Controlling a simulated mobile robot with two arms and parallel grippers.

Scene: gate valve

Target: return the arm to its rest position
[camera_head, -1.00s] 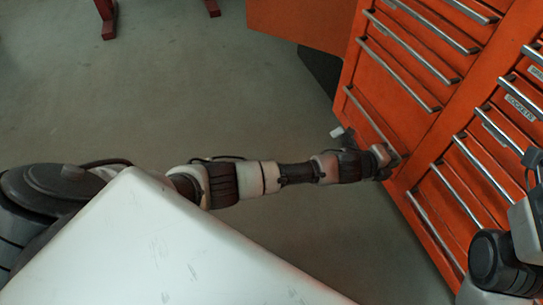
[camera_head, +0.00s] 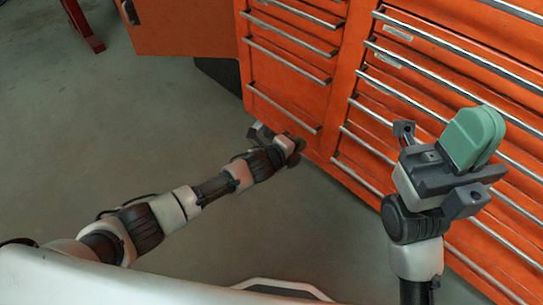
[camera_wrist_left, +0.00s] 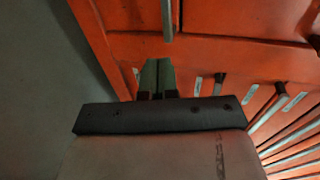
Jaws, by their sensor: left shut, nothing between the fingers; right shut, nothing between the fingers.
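My left arm reaches in from the left in the head view, with its wrist end beside the lower part of the orange cabinet (camera_head: 285,105). My left gripper shows in the left wrist view (camera_wrist_left: 158,66), its two green fingers shut together with nothing between them. Its fingers are hard to make out in the head view. The orange cabinet front lies beyond them in the wrist view. My right gripper (camera_head: 478,136) is raised at the right in the head view. Its green fingers are shut and empty, and the cabinet drawers lie behind it.
The cabinet has several drawers with long metal handles, such as one near my left wrist (camera_head: 284,110). An orange panel (camera_head: 185,28) stands out at its left. Open grey floor (camera_head: 120,130) lies left of the cabinet. A red leg (camera_head: 82,25) stands at the upper left.

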